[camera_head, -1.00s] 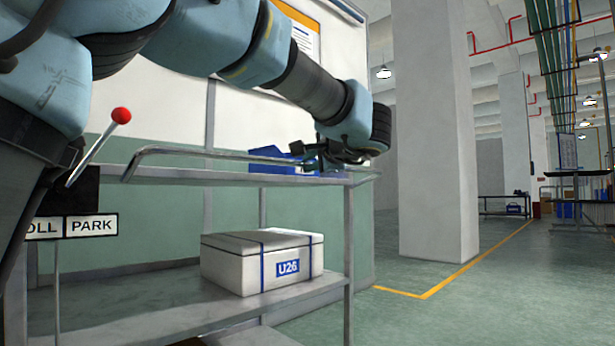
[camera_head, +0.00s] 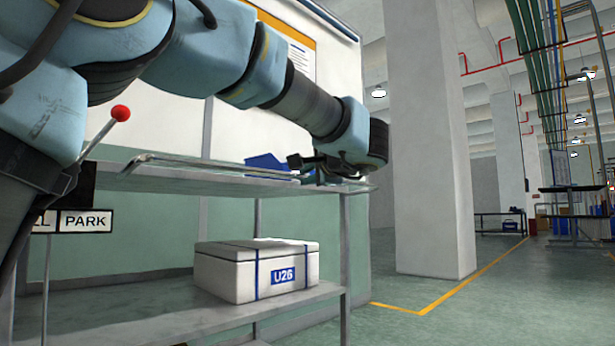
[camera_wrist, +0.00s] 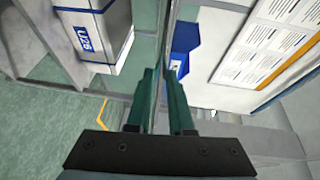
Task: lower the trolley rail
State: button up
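The trolley rail (camera_head: 215,167) is a thin metal bar with a bent left end. It lies low over the top shelf (camera_head: 120,182) of the trolley, sloping slightly down to the right in the head view. My gripper (camera_head: 308,166) is at the rail's right part. In the wrist view the two green fingers of my gripper (camera_wrist: 160,85) stand close together on either side of the rail (camera_wrist: 167,40), which runs between them. They look shut on it, though the exact contact is hard to see.
A white box marked U26 (camera_head: 230,273) sits on the lower shelf (camera_head: 190,322). A blue bin (camera_head: 268,163) is behind the rail. A red-knobbed lever (camera_head: 120,113) and a PARK sign (camera_head: 87,222) are at the left. A pillar (camera_head: 425,150) and open floor lie to the right.

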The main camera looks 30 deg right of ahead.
jog(key=o, duration=0.5)
jog(key=shift+c, duration=0.2)
jog(key=f+p+v, duration=0.1)
jog(key=p+v, duration=0.1)
jog(key=v, duration=0.8)
jog(key=shift+s+r+p, duration=0.35)
jog(key=shift+s+r, duration=0.1)
jog(key=shift+c, duration=0.2)
